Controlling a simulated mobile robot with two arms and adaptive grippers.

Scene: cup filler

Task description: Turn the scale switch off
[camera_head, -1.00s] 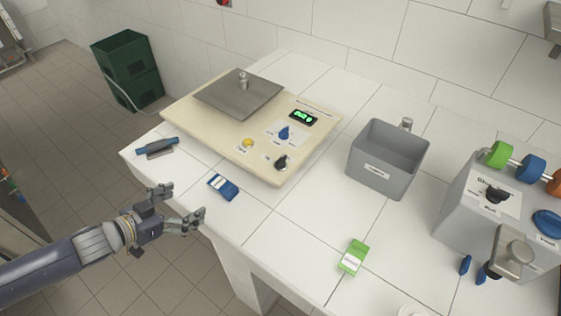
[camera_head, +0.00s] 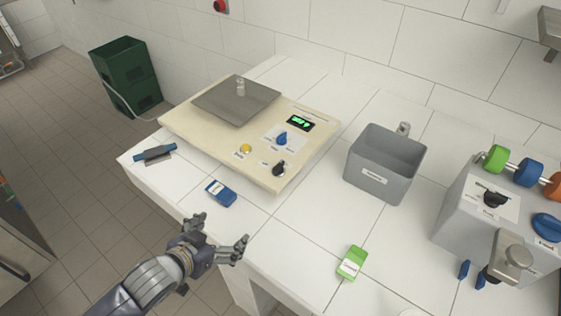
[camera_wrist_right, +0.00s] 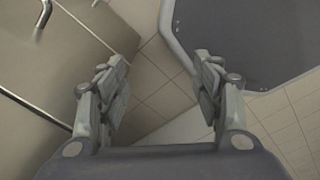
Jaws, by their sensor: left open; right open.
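The scale (camera_head: 207,134) is a cream box with a grey weighing plate (camera_head: 224,105) on the tiled counter, left of centre. Its front panel bears a lit green display (camera_head: 300,123), a blue knob (camera_head: 282,138), a yellow button (camera_head: 246,149) and a black switch (camera_head: 279,169) near the front corner. The switch's label is too small to read. My left gripper (camera_head: 219,236) is open and empty at the counter's front edge, in front of the scale and apart from it. My right gripper (camera_wrist_right: 165,85) shows only in the right wrist view, open and empty above the floor.
A blue packet (camera_head: 221,193) lies between my left gripper and the scale. A green packet (camera_head: 352,263), a grey bin (camera_head: 369,178) and a grey machine (camera_head: 460,212) stand to the right. A blue-handled tool (camera_head: 154,153) lies at the left counter edge. Green crates (camera_head: 125,75) stand behind.

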